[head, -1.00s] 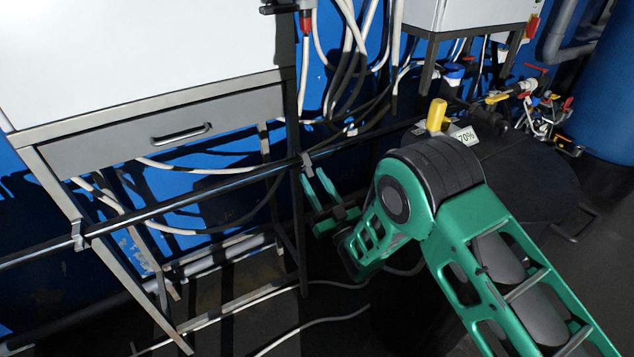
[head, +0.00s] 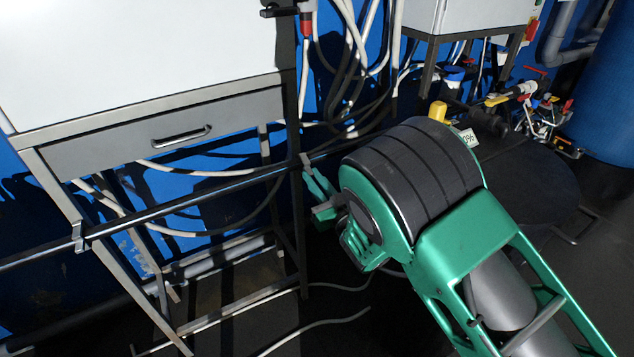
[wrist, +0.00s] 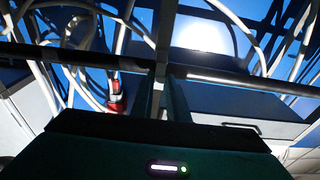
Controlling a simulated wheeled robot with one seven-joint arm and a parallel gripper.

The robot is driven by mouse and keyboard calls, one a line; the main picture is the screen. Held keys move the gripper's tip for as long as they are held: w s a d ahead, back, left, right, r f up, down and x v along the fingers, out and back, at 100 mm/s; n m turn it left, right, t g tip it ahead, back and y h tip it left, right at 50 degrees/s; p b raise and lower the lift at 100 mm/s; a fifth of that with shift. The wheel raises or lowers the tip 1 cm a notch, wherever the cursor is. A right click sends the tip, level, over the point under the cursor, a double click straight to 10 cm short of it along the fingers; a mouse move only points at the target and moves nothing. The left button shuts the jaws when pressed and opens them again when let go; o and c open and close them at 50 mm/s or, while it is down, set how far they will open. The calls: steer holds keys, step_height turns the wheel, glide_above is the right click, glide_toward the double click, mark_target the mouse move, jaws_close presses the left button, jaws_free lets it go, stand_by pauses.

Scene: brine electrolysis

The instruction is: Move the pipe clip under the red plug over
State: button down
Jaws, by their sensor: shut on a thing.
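The pipe clip (head: 306,160) is a small grey piece on the long black pipe (head: 180,203), beside the table's right leg. In the wrist view the clip (wrist: 161,74) sits between my two fingers, where the pipe crosses. My gripper (head: 312,172) is shut on the clip; in the wrist view its fingers (wrist: 162,92) flank it closely. My arm partly hides the gripper in the head view. The red plug (head: 306,22) hangs on a white cable above the clip; it also shows in the wrist view (wrist: 116,97), left of my fingers.
Another grey clip (head: 78,236) sits farther left on the pipe. A steel-framed table with a drawer (head: 180,133) stands at left, its legs close to the pipe. White and black cables (head: 350,60) hang behind. A dark round drum top (head: 530,180) lies right of my arm.

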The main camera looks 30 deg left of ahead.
steer(key=shift+w+r+h, duration=0.2)
steer(key=shift+r+h, duration=0.15)
steer(key=shift+h, duration=0.45)
steer(key=shift+r+g, duration=0.1)
steer(key=shift+g, duration=0.2)
steer(key=c, duration=1.7)
jaws_free()
steer(key=shift+s+d, duration=0.15)
steer(key=shift+v, duration=5.2)
